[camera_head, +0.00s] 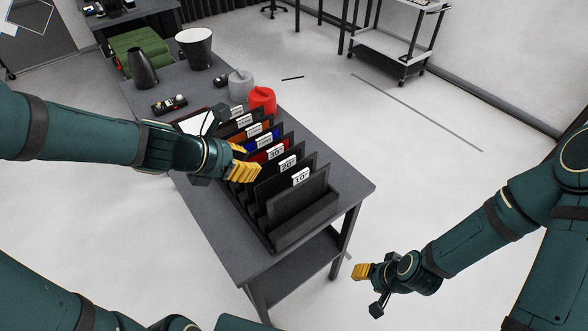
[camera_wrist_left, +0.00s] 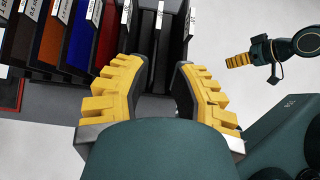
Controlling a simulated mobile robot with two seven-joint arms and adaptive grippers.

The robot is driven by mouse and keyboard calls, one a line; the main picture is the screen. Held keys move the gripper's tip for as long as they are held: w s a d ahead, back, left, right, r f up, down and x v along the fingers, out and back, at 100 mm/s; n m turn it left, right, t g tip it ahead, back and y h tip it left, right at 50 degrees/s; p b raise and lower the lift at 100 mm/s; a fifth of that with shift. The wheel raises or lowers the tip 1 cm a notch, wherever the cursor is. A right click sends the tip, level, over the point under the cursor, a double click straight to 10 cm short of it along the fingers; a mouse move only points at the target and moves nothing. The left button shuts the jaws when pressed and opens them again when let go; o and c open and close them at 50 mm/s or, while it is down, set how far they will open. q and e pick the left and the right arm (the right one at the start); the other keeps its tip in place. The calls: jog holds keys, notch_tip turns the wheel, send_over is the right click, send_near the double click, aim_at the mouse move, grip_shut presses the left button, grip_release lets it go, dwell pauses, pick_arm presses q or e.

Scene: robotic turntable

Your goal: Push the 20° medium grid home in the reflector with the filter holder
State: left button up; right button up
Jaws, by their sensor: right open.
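The 20° grid (camera_head: 288,164) is a dark panel with a white label, standing in the rack (camera_head: 305,222) between the 10° and 30° panels. My left gripper (camera_head: 246,168) is low over the rack's left side. In the left wrist view its yellow fingers (camera_wrist_left: 158,88) are apart, with dark panels beyond and between them; I cannot tell whether they touch any. The likely reflector (camera_head: 194,48), a dark bowl with a pale inside, stands at the table's far end. I cannot single out the filter holder. My right gripper (camera_head: 362,271) is open and empty, off the table's right side.
A red canister (camera_head: 262,100) and a grey canister (camera_head: 241,84) stand behind the rack. A black cone (camera_head: 142,68) and a small black device (camera_head: 170,105) are on the table's far left. Open floor lies to the right.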

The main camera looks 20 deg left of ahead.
aim_at(289, 167)
pick_arm(q)
jog(key=b+x, duration=0.2)
jog(key=x, duration=0.2)
jog(key=b+x, duration=0.1)
jog(key=x, duration=0.3)
jog(key=shift+w+b, duration=0.4)
jog(key=shift+w+d+f+b, duration=0.35)
jog(key=shift+w+f, duration=0.05)
jog(key=shift+f, duration=0.05)
jog(key=b+x, duration=0.2)
jog(key=x, duration=0.1)
jog(key=shift+w+d+f, duration=0.1)
jog(key=shift+w+f, duration=0.1)
jog(key=shift+f, duration=0.05)
jog(key=shift+w+d+f, duration=0.2)
jog(key=shift+w+d, duration=0.05)
jog(key=shift+w, duration=0.05)
pick_arm(e)
notch_tip(289, 167, down, 7)
jog(key=shift+s+a, duration=0.15)
jog(key=shift+a, duration=0.05)
pick_arm(q)
grip_shut()
